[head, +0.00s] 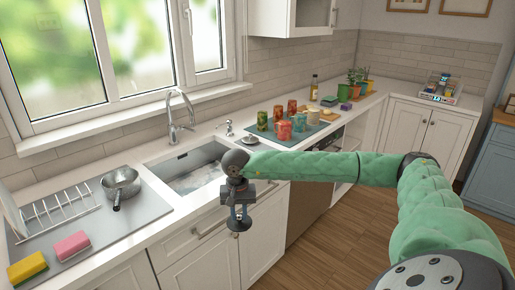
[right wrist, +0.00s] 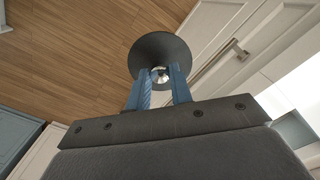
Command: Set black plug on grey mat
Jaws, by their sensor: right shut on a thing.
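The black plug (right wrist: 150,48) is a dark disc with a small metal knob, seen in the right wrist view. My right gripper (right wrist: 160,80) is shut on the knob between its blue fingers. In the head view my right gripper (head: 240,208) points down in front of the counter's front edge by the sink, and the plug (head: 240,224) hangs below it. The grey mat (head: 145,208) lies on the counter left of the sink. It bears a dish rack, a pot and two sponges. My left gripper is not in view.
The sink (head: 185,168) with its tap (head: 176,120) is behind my right gripper. The pot (head: 121,184) stands on the mat's back right; a pink sponge (head: 72,245) and a yellow-green sponge (head: 28,268) lie at its front left. Colored mugs (head: 283,131) stand on a blue-grey mat farther right.

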